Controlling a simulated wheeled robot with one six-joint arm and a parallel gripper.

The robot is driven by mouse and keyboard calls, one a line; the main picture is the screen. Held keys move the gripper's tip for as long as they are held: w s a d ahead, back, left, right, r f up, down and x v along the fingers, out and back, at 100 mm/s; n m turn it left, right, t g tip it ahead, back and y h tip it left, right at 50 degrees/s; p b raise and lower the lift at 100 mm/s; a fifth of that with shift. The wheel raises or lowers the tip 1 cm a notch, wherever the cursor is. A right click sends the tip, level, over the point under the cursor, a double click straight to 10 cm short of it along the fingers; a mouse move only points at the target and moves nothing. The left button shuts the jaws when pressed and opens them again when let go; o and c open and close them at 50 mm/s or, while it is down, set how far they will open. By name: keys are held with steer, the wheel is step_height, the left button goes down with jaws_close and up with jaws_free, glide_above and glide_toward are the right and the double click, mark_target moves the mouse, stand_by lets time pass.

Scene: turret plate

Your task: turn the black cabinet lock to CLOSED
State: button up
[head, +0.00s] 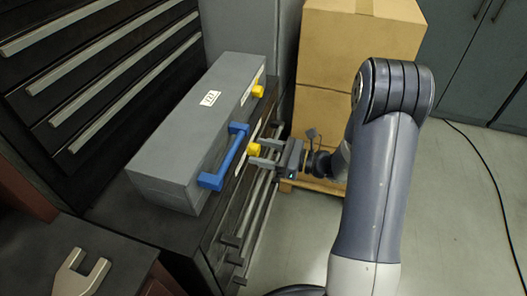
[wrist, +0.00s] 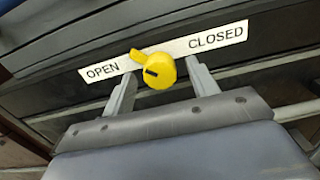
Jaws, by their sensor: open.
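The black cabinet lock is a yellow round knob (wrist: 160,72) with a dark slot, on a dark front under a white strip (wrist: 180,48). The strip reads OPEN at left and CLOSED at right. The knob's tab points up and left, towards the OPEN side. In the head view the knob (head: 253,150) sits on the black cabinet (head: 222,228) below the grey case. My gripper (head: 262,152) is open, its fingers on either side of the knob. In the wrist view the fingers (wrist: 160,75) flank it; I cannot tell whether they touch it.
A grey case (head: 205,115) with a blue handle (head: 225,163) and another yellow knob (head: 258,91) lies on the cabinet. Cardboard boxes (head: 345,45) on a pallet stand behind my gripper. Floor at right is clear except a cable (head: 495,175).

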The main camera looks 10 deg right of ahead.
steer(key=c, duration=1)
steer(key=shift+p, duration=0.3)
steer(key=m+p, duration=0.3)
steer(key=p, duration=0.1)
steer(key=shift+r+m, duration=0.25)
steer(key=shift+m, duration=0.15)
steer(key=m+p, duration=0.4)
steer(key=shift+m, duration=0.3)
steer(key=m+p, duration=0.3)
steer(key=m, duration=0.2)
steer(key=shift+f+p, duration=0.1)
steer(key=shift+p, duration=0.25)
steer(key=shift+f+m+p, duration=0.15)
steer(key=shift+m+p, duration=0.9)
steer(key=shift+m, duration=1.25)
